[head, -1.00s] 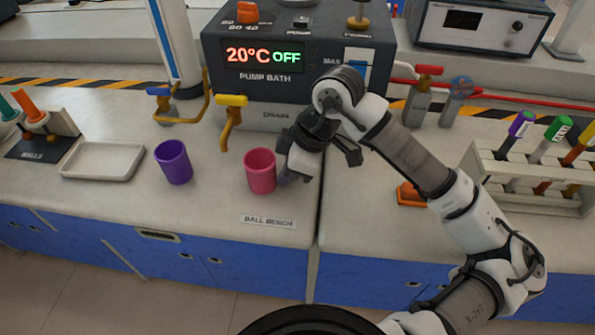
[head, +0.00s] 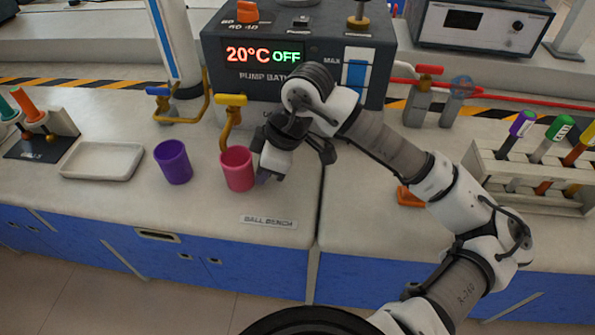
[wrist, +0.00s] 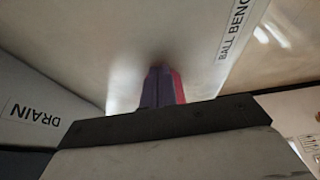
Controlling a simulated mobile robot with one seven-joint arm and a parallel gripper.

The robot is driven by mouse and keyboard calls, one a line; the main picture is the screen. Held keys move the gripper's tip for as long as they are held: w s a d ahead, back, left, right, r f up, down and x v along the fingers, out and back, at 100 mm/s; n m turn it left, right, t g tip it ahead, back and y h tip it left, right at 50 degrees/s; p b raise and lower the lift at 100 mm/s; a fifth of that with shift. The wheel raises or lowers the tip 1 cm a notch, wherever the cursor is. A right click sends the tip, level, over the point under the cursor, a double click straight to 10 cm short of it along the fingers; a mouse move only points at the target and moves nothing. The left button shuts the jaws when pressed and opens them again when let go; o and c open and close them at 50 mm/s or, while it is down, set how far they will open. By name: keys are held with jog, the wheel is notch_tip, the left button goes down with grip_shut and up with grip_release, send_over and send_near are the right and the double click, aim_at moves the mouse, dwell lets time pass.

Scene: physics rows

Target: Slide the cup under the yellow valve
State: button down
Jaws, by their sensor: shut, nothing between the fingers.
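The pink cup (head: 237,168) stands upright on the bench, just in front of the yellow valve (head: 231,100) and slightly right of its spout. The spout's lower end is partly hidden behind the cup. My gripper (head: 263,178) is shut and empty, low at the cup's right side; it looks to be against the cup, but contact is not clear. In the wrist view the shut fingertips (wrist: 160,88) look purple, with a pinkish-red strip beside them that I cannot identify for certain. A purple cup (head: 173,162) stands upright to the left, apart from the pink one.
A blue-handled valve (head: 160,93) is left of the yellow one. The pump bath (head: 290,55) stands behind. A white tray (head: 103,161) lies far left; a marker rack (head: 530,175) is at right. The bench front is clear around the Ball Bench label (head: 268,221).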

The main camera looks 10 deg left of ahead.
jog(key=shift+a, duration=0.75)
jog(key=shift+d+b, duration=0.4)
jog(key=shift+d, duration=0.9)
notch_tip(320, 180, up, 8)
jog(key=p, duration=0.4)
jog(key=shift+p, duration=0.3)
